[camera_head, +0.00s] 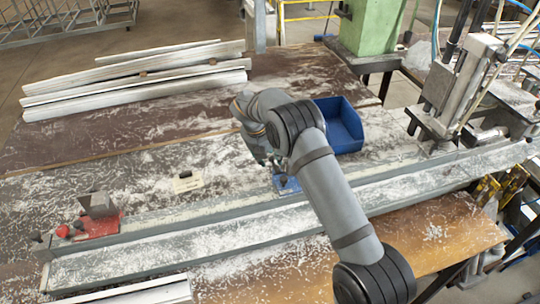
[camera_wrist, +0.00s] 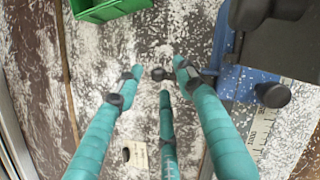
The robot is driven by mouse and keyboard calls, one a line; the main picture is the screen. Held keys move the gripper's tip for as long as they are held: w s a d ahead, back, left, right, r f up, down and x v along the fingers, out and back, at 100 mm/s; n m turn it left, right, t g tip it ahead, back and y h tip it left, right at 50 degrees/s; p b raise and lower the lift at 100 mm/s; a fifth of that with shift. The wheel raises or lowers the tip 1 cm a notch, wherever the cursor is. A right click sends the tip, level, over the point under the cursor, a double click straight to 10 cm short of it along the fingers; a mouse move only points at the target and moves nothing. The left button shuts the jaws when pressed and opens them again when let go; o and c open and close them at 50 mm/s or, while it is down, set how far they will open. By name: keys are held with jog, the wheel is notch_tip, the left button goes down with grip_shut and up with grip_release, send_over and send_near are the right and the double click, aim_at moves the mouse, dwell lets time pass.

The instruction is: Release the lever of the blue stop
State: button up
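The blue stop (camera_wrist: 236,83) is at the right of the wrist view, on the bench beside a printed scale. It carries a dark block and a black round knob (camera_wrist: 272,95). In the head view only a bit of the blue stop (camera_head: 286,184) shows; my arm hides the rest. My gripper (camera_wrist: 160,76) has three teal fingers, spread apart, left of the stop. A dark ball (camera_wrist: 158,73) shows between the fingertips. It looks like the lever's end, but a finger hides any link to the stop. I cannot tell whether the fingers touch it.
A blue bin (camera_head: 340,125) stands behind my arm. A green bin (camera_wrist: 108,6) shows in the wrist view. A red stop (camera_head: 97,226) sits at the left end of the long rail (camera_head: 200,241). Pale profiles (camera_head: 140,80) lie at the back left. A clamp machine (camera_head: 455,85) stands right.

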jog(key=shift+f, duration=0.1)
jog(key=shift+c, duration=1.1)
jog(key=c, duration=0.7)
jog(key=shift+f, duration=0.1)
grip_shut()
